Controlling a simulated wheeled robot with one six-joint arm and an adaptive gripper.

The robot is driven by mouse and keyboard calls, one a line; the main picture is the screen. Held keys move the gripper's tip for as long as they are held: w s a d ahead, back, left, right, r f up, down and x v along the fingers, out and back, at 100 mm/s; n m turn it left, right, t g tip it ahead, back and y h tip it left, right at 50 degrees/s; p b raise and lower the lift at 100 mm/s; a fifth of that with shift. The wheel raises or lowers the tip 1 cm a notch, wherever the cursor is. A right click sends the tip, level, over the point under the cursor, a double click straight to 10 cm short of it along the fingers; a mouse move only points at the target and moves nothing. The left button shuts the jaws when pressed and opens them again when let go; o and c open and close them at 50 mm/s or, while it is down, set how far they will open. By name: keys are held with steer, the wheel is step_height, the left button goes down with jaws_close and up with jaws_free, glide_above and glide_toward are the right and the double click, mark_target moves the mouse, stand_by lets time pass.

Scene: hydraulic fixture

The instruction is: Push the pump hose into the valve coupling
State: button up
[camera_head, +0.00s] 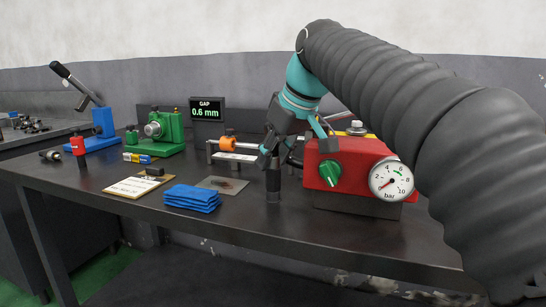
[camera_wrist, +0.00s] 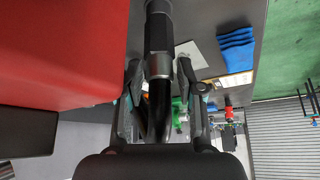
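The red valve block (camera_head: 350,163), with a green knob (camera_head: 331,172) and a white pressure gauge (camera_head: 391,179), stands on the right of the bench; its side fills the left of the wrist view (camera_wrist: 55,50). My gripper (camera_head: 290,145) is just left of the block, above the bench. In the wrist view, its fingers (camera_wrist: 158,72) close from both sides on the pump hose's dark cylindrical end (camera_wrist: 158,35). In the head view, this end (camera_head: 273,182) points down below the fingers. The valve coupling is not clearly visible; my arm and gripper cover part of the block.
Blue folded cloths (camera_head: 192,198), a clipboard (camera_head: 133,186) and a stained sheet (camera_head: 222,184) lie left of my gripper. Behind are a green fixture (camera_head: 163,131), an orange-collared rod (camera_head: 228,143) and a GAP display (camera_head: 207,109) reading 0.6 mm. A blue lever pump (camera_head: 103,125) stands far left.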

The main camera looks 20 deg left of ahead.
jaws_close()
steer(key=shift+r+p, duration=1.4)
steer(key=shift+r, duration=1.15)
steer(key=shift+c, duration=0.7)
jaws_free()
jaws_close()
